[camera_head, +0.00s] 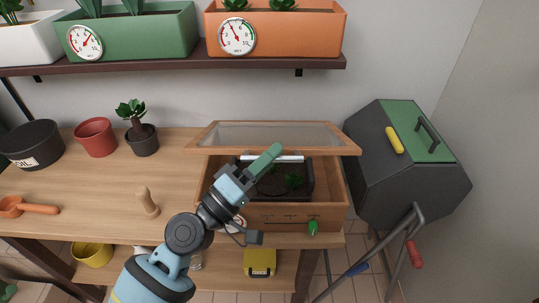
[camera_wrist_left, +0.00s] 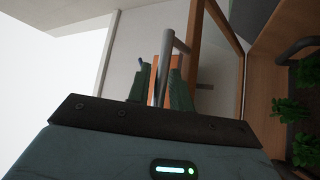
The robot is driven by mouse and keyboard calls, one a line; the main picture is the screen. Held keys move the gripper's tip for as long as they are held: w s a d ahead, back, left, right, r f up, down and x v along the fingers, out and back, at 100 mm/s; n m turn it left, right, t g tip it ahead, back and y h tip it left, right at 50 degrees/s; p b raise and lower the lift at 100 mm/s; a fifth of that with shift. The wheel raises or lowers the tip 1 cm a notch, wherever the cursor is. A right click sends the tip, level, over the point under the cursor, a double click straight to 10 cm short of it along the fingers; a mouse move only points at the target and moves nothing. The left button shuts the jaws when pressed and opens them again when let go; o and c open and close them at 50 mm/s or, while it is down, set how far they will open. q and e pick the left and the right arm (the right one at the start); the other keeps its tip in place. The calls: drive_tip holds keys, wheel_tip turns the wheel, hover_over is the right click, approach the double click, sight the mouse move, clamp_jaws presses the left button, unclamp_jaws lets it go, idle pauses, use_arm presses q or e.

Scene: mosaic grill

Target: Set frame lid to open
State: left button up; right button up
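The wooden frame box (camera_head: 283,216) stands on the bench's right end. Its glass-paned frame lid (camera_head: 203,149) is partly raised, its front edge well above the box rim. A silver bar handle (camera_head: 297,158) runs along the lid's front edge. My left gripper (camera_head: 271,155) reaches over the box to this handle. The lid's wooden edge (camera_wrist_left: 231,20) also shows there. My right gripper is not in view.
A dark tray (camera_head: 308,190) with small plants sits inside the box. A grey and green barrel (camera_head: 398,165) stands close on the right. A shelf (camera_head: 180,60) with planters hangs above the bench. A wooden peg (camera_head: 148,203) and pots stand left of my arm.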

use_arm(q)
clamp_jaws()
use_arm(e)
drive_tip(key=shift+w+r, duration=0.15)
use_arm(q)
drive_tip(key=shift+w, duration=0.15)
